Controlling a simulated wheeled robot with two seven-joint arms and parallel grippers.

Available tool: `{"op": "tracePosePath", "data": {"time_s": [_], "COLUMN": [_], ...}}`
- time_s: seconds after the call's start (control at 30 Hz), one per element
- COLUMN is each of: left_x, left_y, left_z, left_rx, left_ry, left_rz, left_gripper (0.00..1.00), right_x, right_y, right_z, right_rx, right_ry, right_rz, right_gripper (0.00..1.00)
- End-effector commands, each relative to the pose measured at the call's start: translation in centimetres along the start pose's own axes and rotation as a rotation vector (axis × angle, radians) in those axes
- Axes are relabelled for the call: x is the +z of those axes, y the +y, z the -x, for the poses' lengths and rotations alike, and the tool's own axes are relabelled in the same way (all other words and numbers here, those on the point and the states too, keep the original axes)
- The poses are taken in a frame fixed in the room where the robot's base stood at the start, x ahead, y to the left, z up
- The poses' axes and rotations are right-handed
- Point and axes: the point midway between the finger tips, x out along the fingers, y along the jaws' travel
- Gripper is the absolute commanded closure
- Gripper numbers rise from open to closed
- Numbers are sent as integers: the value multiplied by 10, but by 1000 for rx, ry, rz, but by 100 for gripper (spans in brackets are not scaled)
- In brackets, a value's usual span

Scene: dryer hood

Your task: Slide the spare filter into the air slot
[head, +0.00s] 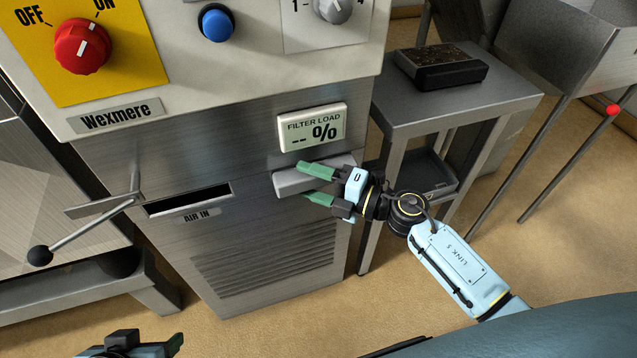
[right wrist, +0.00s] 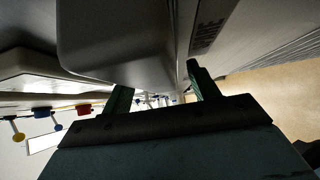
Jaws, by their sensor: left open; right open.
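The air slot (head: 190,199) is a dark horizontal opening labelled AIR IN on the machine's front, and no filter shows in it. A grey block (head: 288,183) juts from the panel to its right, under the display; I cannot tell if it is the spare filter or its holder. My right gripper (head: 318,182) is open at this block, its green fingers apart. In the right wrist view the block (right wrist: 115,40) looms above the fingers (right wrist: 163,92); contact cannot be told. My left gripper (head: 172,346) is open, partly cut off at the bottom left.
A lever (head: 95,224) with a black ball crosses near the slot's left end. A FILTER LOAD display (head: 312,128) shows dashes. A black tray-like block with dark brown filling (head: 440,66) lies on a metal side table (head: 515,95).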

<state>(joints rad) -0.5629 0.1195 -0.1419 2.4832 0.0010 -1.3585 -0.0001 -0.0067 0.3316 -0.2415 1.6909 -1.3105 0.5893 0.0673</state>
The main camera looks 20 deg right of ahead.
Motion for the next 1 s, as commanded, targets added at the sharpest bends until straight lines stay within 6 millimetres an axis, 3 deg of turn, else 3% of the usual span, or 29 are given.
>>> {"op": "tracePosePath", "data": {"time_s": [0.1, 0.5, 0.53, 0.8, 1.0], "left_x": [0, 0, 0, 0, 0], "left_y": [0, 0, 0, 0, -1], "left_z": [0, 0, 0, 0, 1], "left_rx": [0, 0, 0, 0, -1], "left_ry": [0, -1, -1, -1, -2], "left_rz": [0, 0, 0, 0, 0], "left_gripper": [40, 40, 40, 40, 40], "right_x": [0, 0, 0, 0, -2], "right_y": [0, 0, 0, 0, 0], "right_z": [0, 1, 1, 1, 2], "right_rx": [0, 0, 0, 0, 0], "right_ry": [0, 0, 0, 0, 0], "right_rz": [0, 0, 0, 0, 1], "right_gripper": [40, 92, 67, 100, 100]}}
